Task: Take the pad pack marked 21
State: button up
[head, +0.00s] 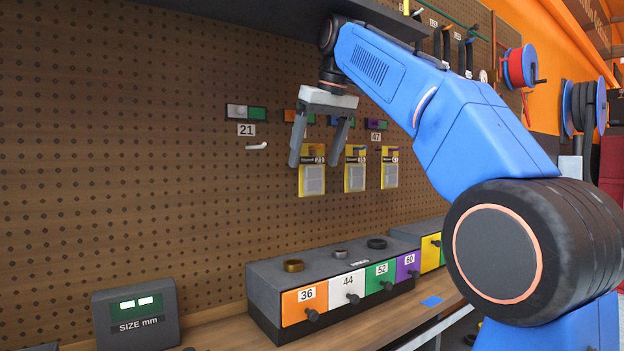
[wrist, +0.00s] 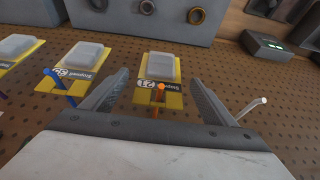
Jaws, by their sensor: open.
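A yellow-backed pad pack (head: 312,180) with a clear blister hangs on an orange peg on the brown pegboard. In the wrist view this pack (wrist: 162,66) shows upside down, and its small mark looks like 21. My gripper (head: 318,158) is open in front of the pack's top. In the wrist view my gripper (wrist: 160,80) has one finger on each side of the pack, apart from it. The orange peg (wrist: 158,98) points up between the fingers. A white peg (head: 257,146) under a 21 sign (head: 246,130) is empty.
Two more yellow packs (head: 355,170) (head: 390,170) hang to the right on their own pegs. A drawer unit (head: 277,275) with rings on top stands on the bench below. A size display (head: 137,312) stands at left. A dark shelf overhangs my arm.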

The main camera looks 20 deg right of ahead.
aim_at(312, 163)
jog(key=shift+w+a, duration=0.15)
jog(key=shift+w, duration=0.2)
jog(key=shift+x, duration=1.45)
jog(key=c, duration=1.2)
